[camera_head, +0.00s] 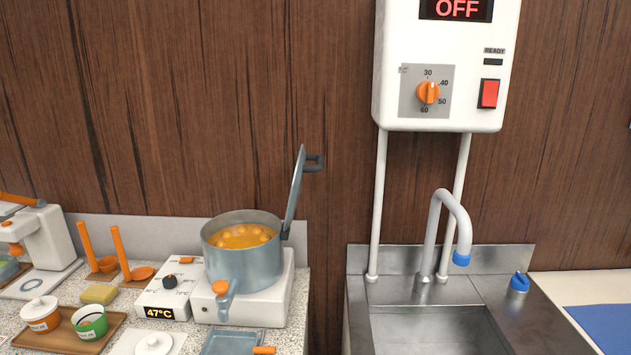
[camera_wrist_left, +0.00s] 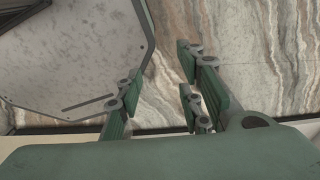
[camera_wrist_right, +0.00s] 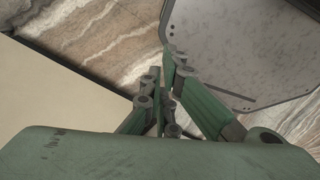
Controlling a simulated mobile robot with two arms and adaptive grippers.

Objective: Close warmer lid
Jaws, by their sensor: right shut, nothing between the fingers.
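The warmer pot (camera_head: 243,265) is a grey pot with an orange-tipped handle, standing on a white base (camera_head: 243,303). Its lid (camera_head: 294,192) stands raised, nearly upright and leaning slightly right, at the pot's right rim; its dark handle (camera_head: 314,163) faces right. Round orange pieces (camera_head: 245,237) in yellow-orange liquid show inside the uncovered pot. Neither gripper is in the head view. My left gripper (camera_wrist_left: 160,88) shows in its wrist view with its fingers apart and empty. My right gripper (camera_wrist_right: 165,78) shows in its wrist view with its fingers together, holding nothing.
A control box (camera_head: 167,298) reading 47°C stands left of the pot, with ladles (camera_head: 122,255) and a brown tray (camera_head: 60,340) of small pots beyond. A blue-grey tray (camera_head: 232,343) lies in front. Right, past a gap, is a sink (camera_head: 440,330) with a faucet (camera_head: 462,225).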

